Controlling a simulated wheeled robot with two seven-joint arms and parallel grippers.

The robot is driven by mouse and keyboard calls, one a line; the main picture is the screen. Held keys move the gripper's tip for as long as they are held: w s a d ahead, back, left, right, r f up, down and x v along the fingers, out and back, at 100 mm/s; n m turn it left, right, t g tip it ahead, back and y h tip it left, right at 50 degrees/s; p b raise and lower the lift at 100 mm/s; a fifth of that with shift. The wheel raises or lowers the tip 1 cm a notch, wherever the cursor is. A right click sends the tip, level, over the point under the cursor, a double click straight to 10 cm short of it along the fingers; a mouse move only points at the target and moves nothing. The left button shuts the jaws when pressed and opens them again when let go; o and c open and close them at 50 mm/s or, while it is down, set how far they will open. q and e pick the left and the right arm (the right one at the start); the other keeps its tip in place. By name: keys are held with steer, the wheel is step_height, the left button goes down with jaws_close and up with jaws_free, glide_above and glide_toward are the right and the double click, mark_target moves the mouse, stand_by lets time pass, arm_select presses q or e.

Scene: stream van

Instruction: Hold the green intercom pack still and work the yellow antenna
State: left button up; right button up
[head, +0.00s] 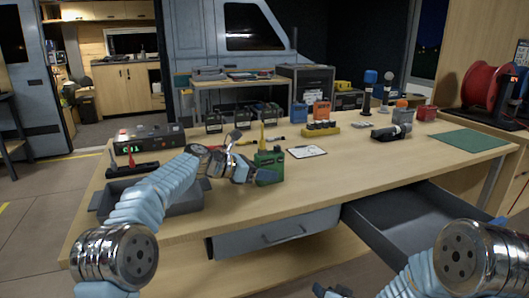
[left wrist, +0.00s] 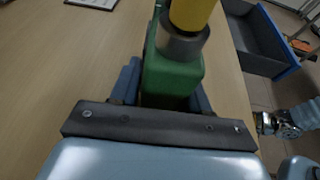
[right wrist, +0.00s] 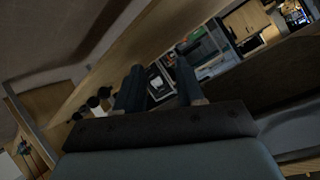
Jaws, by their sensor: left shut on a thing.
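The green intercom pack (head: 269,167) stands on the wooden table in the head view, left of the white clipboard. Its yellow antenna (head: 262,136) points up from its top. In the left wrist view the green pack (left wrist: 171,78) sits between my left fingers, with the yellow antenna (left wrist: 190,12) above a dark grey collar (left wrist: 181,42). My left gripper (head: 250,172) is shut on the pack from the left side. My right gripper (head: 332,291) is low at the bottom edge of the head view, away from the pack. In the right wrist view its two fingers (right wrist: 158,88) are apart with nothing between them.
An open drawer (head: 420,220) juts out at the front right; a closed drawer (head: 277,233) is beside it. A grey tray (head: 185,205) lies at the table's left. A clipboard (head: 306,151) and a yellow block (head: 320,130) lie beyond the pack. The front middle tabletop is clear.

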steer(key=w+r+t, duration=0.3)
steer(key=r+t, duration=0.2)
steer(key=r, duration=1)
steer(key=w+r+t, duration=0.4)
steer(key=r, duration=1.1)
steer(key=n+g+h, duration=0.2)
steer(key=n+g, duration=0.1)
glide_toward(262, 132)
steer(key=w, duration=0.9)
steer(key=shift+a, duration=0.3)
steer(key=shift+s, duration=0.1)
jaws_close()
